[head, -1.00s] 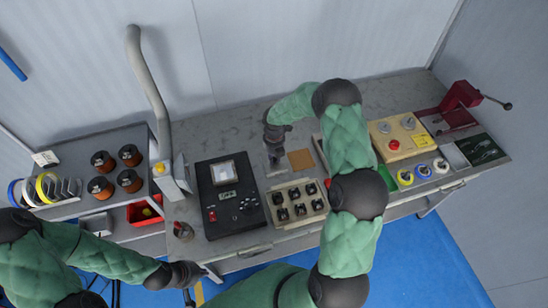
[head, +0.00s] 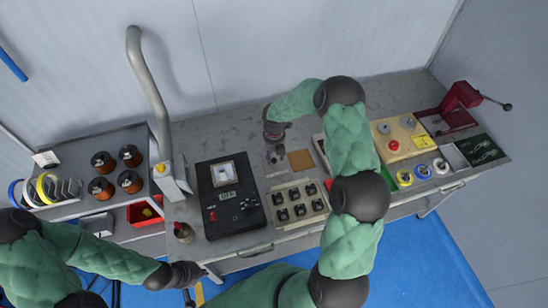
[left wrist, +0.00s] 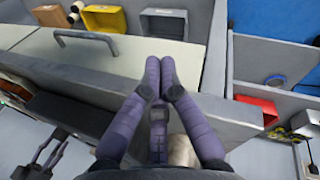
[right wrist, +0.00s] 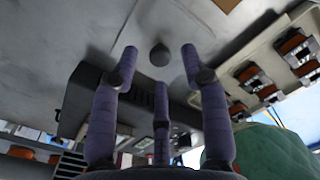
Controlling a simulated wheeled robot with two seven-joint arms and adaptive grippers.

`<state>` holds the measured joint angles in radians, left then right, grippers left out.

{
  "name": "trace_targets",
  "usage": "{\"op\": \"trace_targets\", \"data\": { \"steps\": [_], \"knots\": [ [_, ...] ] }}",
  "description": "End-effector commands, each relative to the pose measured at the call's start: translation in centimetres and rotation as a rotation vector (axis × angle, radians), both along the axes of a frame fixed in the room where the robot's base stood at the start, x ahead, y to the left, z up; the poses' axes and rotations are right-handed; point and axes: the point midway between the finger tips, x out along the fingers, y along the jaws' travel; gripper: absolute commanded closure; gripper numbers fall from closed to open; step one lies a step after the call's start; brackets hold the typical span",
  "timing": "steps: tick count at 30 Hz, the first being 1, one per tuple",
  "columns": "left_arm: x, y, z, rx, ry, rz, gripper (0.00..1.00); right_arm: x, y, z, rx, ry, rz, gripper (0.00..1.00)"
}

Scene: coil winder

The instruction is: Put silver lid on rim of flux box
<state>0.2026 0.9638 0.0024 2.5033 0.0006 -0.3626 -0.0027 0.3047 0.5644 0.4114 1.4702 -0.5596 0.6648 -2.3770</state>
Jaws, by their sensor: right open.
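My right gripper (head: 276,148) is open over the back middle of the bench, pointing down. In the right wrist view its spread fingers (right wrist: 159,62) hold nothing. A small round dark grey piece (right wrist: 159,55) sits on the bench top between and beyond the fingertips; I cannot tell whether it is the silver lid. A small round can (head: 183,232) with a reddish-brown top stands at the bench's front left; I cannot tell whether it is the flux box. My left gripper (head: 198,272) is at the bench's front left edge. Its fingers (left wrist: 160,62) are together, with nothing visible between them.
A black meter unit (head: 228,198) and a tray of several dark parts (head: 297,204) lie near the right gripper. A brown square pad (head: 301,160) is beside it. My right arm crosses the bench. A shelf with copper spools (head: 130,156) stands left.

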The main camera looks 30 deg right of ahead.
Motion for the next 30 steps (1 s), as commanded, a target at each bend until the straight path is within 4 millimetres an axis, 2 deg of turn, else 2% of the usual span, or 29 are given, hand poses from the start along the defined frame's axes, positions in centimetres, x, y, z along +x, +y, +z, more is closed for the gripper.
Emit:
{"op": "trace_targets", "data": {
  "steps": [1,9,15,20,30],
  "knots": [
    [0.0,0.0,0.2,0.000,0.000,0.000,1.00,0.1,0.0,1.2,-0.001,-0.003,-0.001,0.54],
    [0.0,0.0,0.7,0.000,0.000,0.000,1.00,0.1,0.0,6.6,-0.001,-0.003,0.000,0.54],
    [0.0,0.0,0.9,0.000,0.000,0.000,1.00,0.0,0.0,9.1,0.000,0.000,0.000,0.54],
    [0.0,0.0,0.9,0.000,0.000,0.000,1.00,0.0,0.0,10.0,0.000,0.000,0.000,0.54],
    [0.0,0.0,1.0,0.000,0.000,0.000,1.00,0.0,0.0,10.1,0.001,0.001,0.000,0.54]
  ]
}}
